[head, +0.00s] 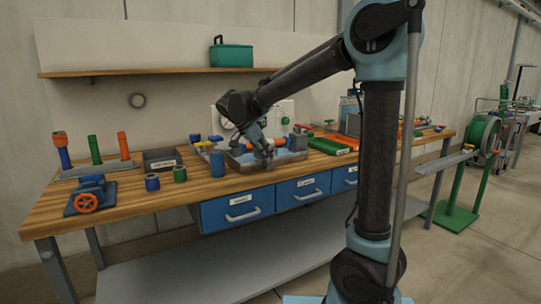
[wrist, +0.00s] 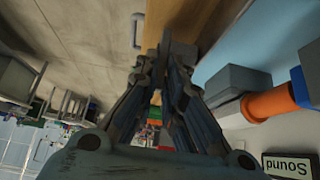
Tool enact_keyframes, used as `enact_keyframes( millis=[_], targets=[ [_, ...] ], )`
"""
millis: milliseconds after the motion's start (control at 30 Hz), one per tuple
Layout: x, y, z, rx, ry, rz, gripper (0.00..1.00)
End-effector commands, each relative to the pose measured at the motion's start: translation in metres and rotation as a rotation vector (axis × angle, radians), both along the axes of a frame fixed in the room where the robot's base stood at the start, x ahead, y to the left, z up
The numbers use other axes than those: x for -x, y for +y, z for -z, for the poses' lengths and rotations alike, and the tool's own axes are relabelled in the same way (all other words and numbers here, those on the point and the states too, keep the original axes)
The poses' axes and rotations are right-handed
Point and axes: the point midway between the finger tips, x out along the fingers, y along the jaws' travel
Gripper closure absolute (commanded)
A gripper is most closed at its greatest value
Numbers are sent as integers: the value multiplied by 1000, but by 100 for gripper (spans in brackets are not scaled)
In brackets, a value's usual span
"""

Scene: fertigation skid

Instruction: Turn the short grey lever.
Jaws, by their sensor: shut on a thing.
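My gripper (head: 266,158) reaches down over the shallow grey tray (head: 290,156) at the middle of the bench in the head view. In the wrist view my gripper's fingertips (wrist: 162,66) are close together on a short grey piece, which looks like the short grey lever (wrist: 179,50). The fingers hide much of it, and I cannot tell its angle. In the wrist view an orange pipe (wrist: 268,104) with grey blocks (wrist: 230,83) at its end lies to the right, apart from the fingers.
A blue cylinder (head: 217,163) stands left of the tray. Blue drawers (head: 237,208) are below the bench top. A blue block with an orange handwheel (head: 86,203) is at the left end. A label (wrist: 287,166) shows upside down in the wrist view.

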Motion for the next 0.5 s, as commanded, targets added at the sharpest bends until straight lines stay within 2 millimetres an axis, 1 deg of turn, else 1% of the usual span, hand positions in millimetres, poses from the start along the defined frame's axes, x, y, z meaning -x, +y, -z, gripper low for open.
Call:
enact_keyframes(
  millis=[33, 100, 300, 500],
  targets=[
    [-1, 5, 2, 19, -20, -8, 100],
    [0, 7, 3, 50, -42, -7, 100],
    [2, 9, 4, 114, -85, -7, 100],
    [2, 9, 5, 142, -102, -5, 100]
  ],
)
